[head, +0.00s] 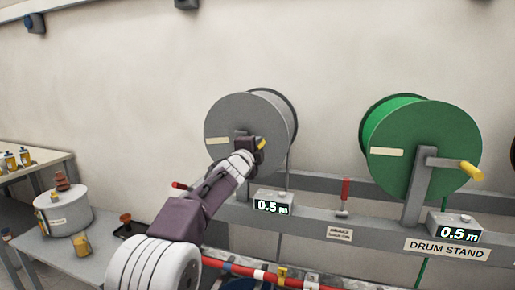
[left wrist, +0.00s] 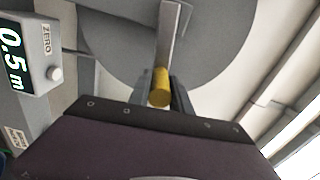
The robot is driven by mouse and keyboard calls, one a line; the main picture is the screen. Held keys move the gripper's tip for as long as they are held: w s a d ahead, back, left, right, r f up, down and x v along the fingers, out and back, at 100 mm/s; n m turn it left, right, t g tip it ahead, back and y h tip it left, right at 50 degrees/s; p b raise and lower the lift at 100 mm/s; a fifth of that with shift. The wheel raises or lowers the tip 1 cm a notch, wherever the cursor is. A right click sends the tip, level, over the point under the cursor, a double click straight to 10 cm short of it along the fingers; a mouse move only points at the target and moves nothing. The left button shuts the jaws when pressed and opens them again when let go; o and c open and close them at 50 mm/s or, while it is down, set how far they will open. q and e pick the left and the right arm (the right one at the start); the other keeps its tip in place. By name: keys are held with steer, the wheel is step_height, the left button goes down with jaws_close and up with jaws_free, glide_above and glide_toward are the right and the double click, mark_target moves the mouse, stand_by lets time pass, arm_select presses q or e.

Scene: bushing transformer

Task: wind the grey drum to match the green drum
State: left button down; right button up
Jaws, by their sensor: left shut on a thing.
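The grey drum (head: 222,122) stands on the drum stand in the middle of the head view. The grey drum's counter (head: 272,203) reads 0.5 m. The green drum (head: 425,140) stands to the right, with its own crank and yellow handle (head: 471,170) free. Its counter (head: 455,228) also reads 0.5 m. My right gripper is not in view.
The grey drum stand (head: 390,222) runs across the right side, with a red-handled lever (head: 345,194) between the drums. A table (head: 70,255) with a white cylindrical container (head: 64,217) is at left. A red cable (head: 248,269) crosses the bottom foreground.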

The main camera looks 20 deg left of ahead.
arm_select(q)
steer(key=shift+f, duration=0.25)
steer(key=c, duration=1.3)
jaws_free()
steer(key=shift+o, duration=0.6)
steer(key=shift+a+r, duration=0.1)
steer(key=shift+a, duration=0.05)
steer(key=shift+s+b, duration=0.3)
steer(key=shift+s, duration=0.1)
steer(key=s+b, duration=0.1)
steer(key=s, duration=0.7)
steer(key=shift+s+a+b, duration=0.15)
steer(key=shift+s+b, duration=0.05)
steer(key=shift+b, duration=0.15)
